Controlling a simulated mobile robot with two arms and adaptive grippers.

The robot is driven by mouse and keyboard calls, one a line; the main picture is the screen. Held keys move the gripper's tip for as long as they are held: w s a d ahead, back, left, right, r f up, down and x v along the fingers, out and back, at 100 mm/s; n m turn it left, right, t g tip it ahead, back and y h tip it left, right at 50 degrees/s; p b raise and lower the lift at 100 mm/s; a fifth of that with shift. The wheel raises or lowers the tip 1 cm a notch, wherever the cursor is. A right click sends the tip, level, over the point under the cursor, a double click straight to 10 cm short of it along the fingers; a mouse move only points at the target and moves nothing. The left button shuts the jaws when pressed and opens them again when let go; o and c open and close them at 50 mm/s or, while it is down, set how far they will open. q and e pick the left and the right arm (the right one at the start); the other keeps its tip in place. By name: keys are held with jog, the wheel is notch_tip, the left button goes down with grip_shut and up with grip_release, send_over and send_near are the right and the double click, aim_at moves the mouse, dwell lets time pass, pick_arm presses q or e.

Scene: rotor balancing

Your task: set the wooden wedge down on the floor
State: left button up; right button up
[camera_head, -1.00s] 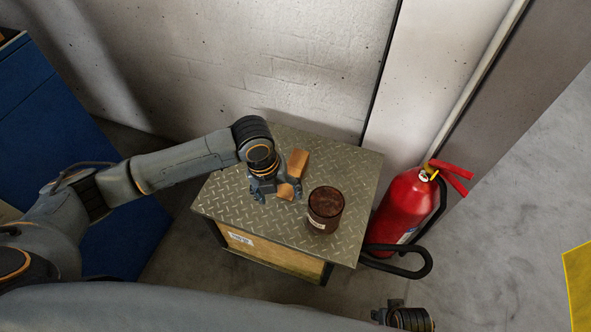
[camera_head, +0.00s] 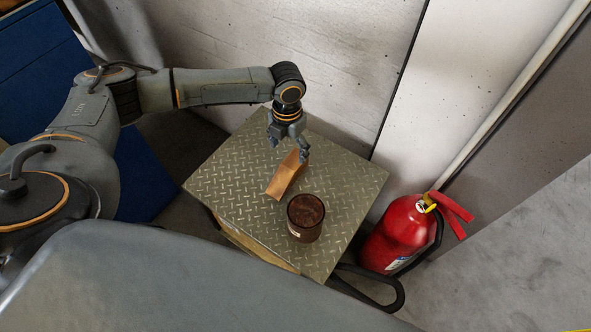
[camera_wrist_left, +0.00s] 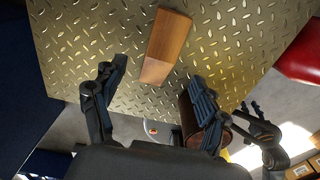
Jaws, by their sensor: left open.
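The wooden wedge (camera_head: 286,175) lies on the diamond-plate top of a low table (camera_head: 232,172). In the left wrist view the wedge (camera_wrist_left: 167,45) lies ahead of the fingers, near the middle. My left gripper (camera_head: 288,150) is over the wedge's far end in the head view, and part of the wedge is hidden behind its fingers. In the left wrist view the gripper (camera_wrist_left: 160,95) has its two fingers wide apart, with nothing held between them. I cannot tell whether a finger touches the wedge. My right gripper does not show in the head view.
A dark brown can (camera_head: 306,217) stands on the table close to the wedge. A red fire extinguisher (camera_head: 397,235) stands on the floor to the right of the table. A wall rises behind. Bare grey floor (camera_head: 510,255) is free at the right.

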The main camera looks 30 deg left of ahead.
aim_at(290, 165)
pick_arm(q)
notch_tip(290, 165, down, 5)
jog(key=shift+d+r+b, duration=0.1)
jog(key=shift+r+b, duration=0.1)
jog(key=shift+b, duration=0.15)
notch_tip(290, 165, down, 6)
jog(key=shift+d+r+b, duration=0.1)
jog(key=shift+r+b, duration=0.15)
jog(key=shift+b, duration=0.4)
jog(key=shift+f, duration=0.1)
jog(key=c, duration=1.5)
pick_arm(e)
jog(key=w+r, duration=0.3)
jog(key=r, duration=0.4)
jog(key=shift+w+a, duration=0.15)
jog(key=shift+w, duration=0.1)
